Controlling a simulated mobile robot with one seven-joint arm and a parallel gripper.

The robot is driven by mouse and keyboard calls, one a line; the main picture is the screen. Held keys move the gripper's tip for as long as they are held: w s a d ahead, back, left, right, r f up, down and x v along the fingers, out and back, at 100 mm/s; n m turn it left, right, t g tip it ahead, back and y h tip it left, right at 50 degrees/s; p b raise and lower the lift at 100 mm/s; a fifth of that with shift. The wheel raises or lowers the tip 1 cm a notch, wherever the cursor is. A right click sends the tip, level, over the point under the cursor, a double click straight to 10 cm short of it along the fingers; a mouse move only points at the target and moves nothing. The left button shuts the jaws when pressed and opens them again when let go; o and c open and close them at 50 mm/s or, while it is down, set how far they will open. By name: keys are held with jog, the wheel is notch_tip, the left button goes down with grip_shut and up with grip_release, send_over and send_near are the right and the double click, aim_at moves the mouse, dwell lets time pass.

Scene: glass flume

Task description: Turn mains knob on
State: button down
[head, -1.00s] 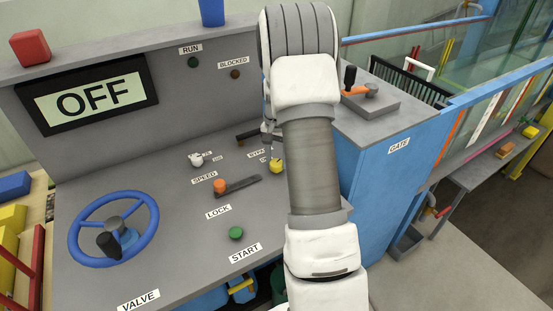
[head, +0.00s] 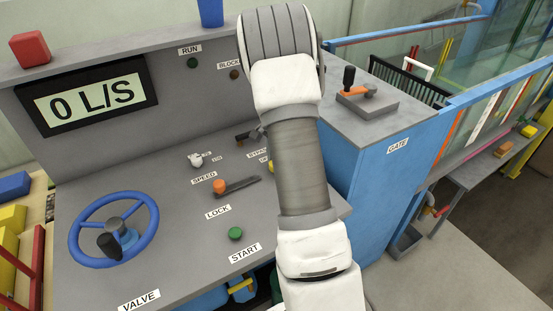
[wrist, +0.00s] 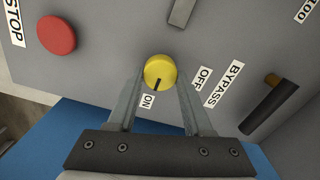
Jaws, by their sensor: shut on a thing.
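The mains knob (wrist: 160,70) is a round yellow knob in the wrist view; a sliver of it shows beside my arm in the head view (head: 270,167). Its black mark points toward the ON label (wrist: 148,101); the OFF label (wrist: 201,78) is to the right. My gripper (wrist: 160,78) is shut on the knob, one finger on each side. My arm hides the gripper in the head view. The display (head: 84,104) reads 0 L/S.
A red STOP button (wrist: 57,35) is left of the knob, and a dark BYPASS lever (wrist: 268,107) is right. On the desk are a blue valve wheel (head: 113,228), an orange-knobbed lock lever (head: 236,185) and a green START button (head: 235,233).

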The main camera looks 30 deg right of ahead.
jog(key=shift+c, duration=1.5)
grip_release()
notch_tip(320, 180, up, 18)
jog(key=p, duration=0.1)
jog(key=shift+f, duration=0.25)
